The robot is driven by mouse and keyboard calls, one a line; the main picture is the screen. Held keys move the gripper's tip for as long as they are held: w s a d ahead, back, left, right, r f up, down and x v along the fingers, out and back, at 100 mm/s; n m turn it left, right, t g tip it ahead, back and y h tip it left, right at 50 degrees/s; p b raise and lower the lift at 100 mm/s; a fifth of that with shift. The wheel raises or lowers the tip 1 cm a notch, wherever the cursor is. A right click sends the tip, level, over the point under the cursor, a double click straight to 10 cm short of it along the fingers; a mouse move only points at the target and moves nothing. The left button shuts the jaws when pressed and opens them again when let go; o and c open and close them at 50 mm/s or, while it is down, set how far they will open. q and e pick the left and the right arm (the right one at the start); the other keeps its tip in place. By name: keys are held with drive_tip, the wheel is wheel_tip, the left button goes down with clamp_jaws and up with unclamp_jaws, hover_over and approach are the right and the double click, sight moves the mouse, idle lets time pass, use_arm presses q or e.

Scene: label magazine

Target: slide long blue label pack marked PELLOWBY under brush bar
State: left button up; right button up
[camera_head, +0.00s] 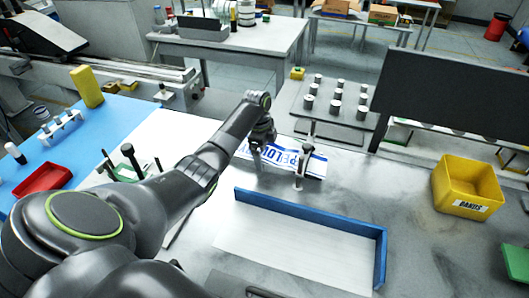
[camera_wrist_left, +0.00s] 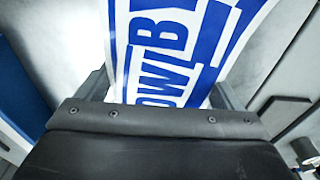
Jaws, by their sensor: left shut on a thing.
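The long label pack (camera_head: 314,165) is white and blue, with part of its PELLOWBY lettering showing in the head view. It lies near the back of the grey bench. In the left wrist view the pack (camera_wrist_left: 165,45) runs up and away between the fingers, with large blue letters. My left gripper (camera_head: 262,150) is shut on the pack and hides part of it. Its fingers show on both sides of the pack in the left wrist view (camera_wrist_left: 160,92). A small upright clamp-like post (camera_head: 301,168) stands at the pack. I cannot make out the brush bar with certainty. My right gripper is out of view.
A white tray with a blue rim (camera_head: 382,255) lies in front of the pack. A yellow bin (camera_head: 462,190) stands at the right. A dark panel (camera_head: 455,95) rises behind. A rack of several grey pegs (camera_head: 335,100) is at the back. Bench between tray and bin is clear.

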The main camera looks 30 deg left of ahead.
use_arm(q)
drive_tip(key=shift+d+r, duration=0.1)
drive_tip(key=o, duration=1.3)
drive_tip(key=shift+o, duration=0.2)
wheel_tip(320, 180, up, 17)
drive_tip(key=a+p, duration=0.2)
drive_tip(key=p, duration=0.1)
drive_tip(key=shift+s+r, duration=0.15)
drive_tip(key=shift+s, duration=0.1)
